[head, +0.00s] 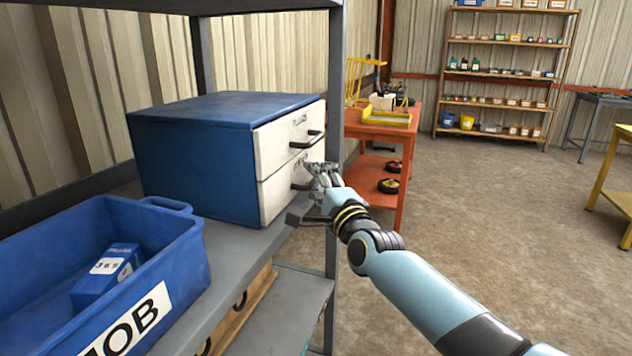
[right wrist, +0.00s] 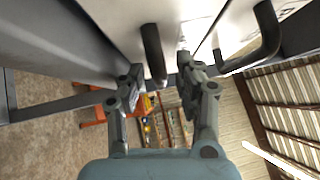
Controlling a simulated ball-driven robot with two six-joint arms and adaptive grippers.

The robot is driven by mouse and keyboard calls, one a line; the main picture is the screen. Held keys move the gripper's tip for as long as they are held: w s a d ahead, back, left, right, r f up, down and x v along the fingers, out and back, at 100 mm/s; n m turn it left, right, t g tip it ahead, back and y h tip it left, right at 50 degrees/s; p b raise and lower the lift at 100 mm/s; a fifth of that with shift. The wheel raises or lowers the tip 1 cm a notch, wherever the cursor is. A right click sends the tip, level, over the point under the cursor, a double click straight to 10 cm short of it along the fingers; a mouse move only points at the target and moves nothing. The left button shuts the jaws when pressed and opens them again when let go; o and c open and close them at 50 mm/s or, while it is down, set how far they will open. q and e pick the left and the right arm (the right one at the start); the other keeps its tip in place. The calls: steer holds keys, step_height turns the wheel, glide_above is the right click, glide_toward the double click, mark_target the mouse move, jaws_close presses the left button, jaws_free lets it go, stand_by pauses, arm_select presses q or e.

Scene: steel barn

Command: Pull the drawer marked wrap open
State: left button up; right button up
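A blue cabinet (head: 190,160) with two white drawers stands on a grey shelf. The upper drawer (head: 285,140) and lower drawer (head: 285,188) look shut, each with a black bar handle. The upper label is too small to read surely; the lower one is mostly hidden by my gripper, so I cannot tell which says wrap. My right gripper (head: 322,176) is at the lower drawer's handle. In the right wrist view its fingers (right wrist: 160,82) are apart, with that handle (right wrist: 152,52) between them and gaps visible. The upper handle (right wrist: 265,45) is to the right. My left gripper is out of view.
A blue bin (head: 185,245) with a small blue box (head: 105,275) in it stands at the near left. A grey shelf post (head: 334,90) rises just behind my right gripper. An orange table (head: 405,135) stands beyond. The floor at right is clear.

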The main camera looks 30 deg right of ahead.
jaws_close()
steer(key=shift+f, duration=0.1)
stand_by(0.4)
steer(key=s+d+p, duration=0.2)
steer(key=s+d, duration=0.8)
steer(key=s, duration=0.2)
steer(key=shift+d+f, duration=0.15)
steer(key=shift+d, duration=0.15)
jaws_free()
